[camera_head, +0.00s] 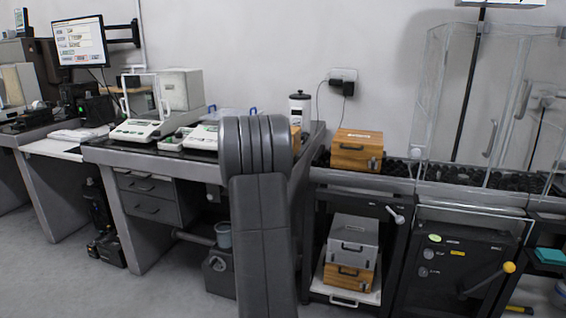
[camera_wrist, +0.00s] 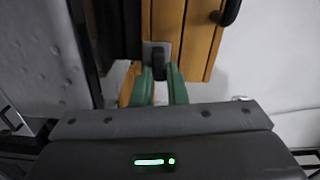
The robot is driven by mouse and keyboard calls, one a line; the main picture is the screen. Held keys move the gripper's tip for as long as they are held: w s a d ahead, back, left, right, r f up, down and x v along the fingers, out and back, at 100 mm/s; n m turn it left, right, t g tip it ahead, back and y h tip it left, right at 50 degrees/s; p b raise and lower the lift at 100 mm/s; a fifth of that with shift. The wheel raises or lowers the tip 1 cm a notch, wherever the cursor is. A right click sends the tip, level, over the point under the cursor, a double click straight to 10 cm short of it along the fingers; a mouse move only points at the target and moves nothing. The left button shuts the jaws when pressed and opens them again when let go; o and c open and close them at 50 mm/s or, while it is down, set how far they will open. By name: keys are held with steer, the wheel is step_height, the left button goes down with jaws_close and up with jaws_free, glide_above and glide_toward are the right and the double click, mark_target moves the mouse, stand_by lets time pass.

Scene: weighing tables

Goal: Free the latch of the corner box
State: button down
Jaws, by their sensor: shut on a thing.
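In the wrist view, the green fingers of my gripper (camera_wrist: 160,82) are on either side of a small black latch (camera_wrist: 158,62) and shut on it. The latch sits on a grey metal plate on a wooden box (camera_wrist: 200,40). A black handle (camera_wrist: 231,10) shows on the box at the upper right. In the head view, my arm hides my gripper. A sliver of a wooden box (camera_head: 296,134) shows beside my arm at the table's right corner. I cannot tell whether the latch is freed.
Another wooden box (camera_head: 357,150) stands on the counter to the right. A grey box (camera_head: 352,240) sits on a wooden one on the shelf below. A clear enclosure (camera_head: 490,110) stands at the right, and a balance (camera_head: 145,128) at the left.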

steer(key=shift+f+m+b, duration=0.15)
steer(key=shift+m+b, duration=0.2)
steer(key=shift+m, duration=0.35)
steer(key=c, duration=1.4)
jaws_free()
steer(key=shift+c, duration=0.2)
steer(key=shift+s, duration=0.1)
steer(key=v, duration=1.3)
steer(key=shift+s+p, duration=0.3)
steer(key=shift+p, duration=0.15)
steer(key=shift+a, duration=0.1)
